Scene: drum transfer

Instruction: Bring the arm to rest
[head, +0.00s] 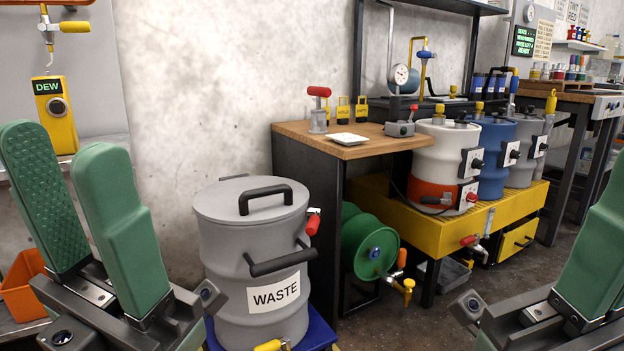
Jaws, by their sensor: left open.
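My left gripper (64,145) is in the left foreground of the head view, its two green fingers pointing up and spread apart with nothing between them. My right gripper (592,262) is at the right edge and partly cut off. One green finger shows clearly there; its full opening is not visible. The grey waste drum (250,235) stands upright between the two grippers, with a lid, black handles and a WASTE label. Neither gripper visibly touches it.
The waste drum stands on a blue base (318,335). A wooden-topped bench (345,150) and a green hose reel (368,240) are behind it. Several drums stand on a yellow platform (428,222) at right. A yellow DEW device (56,115) hangs at left.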

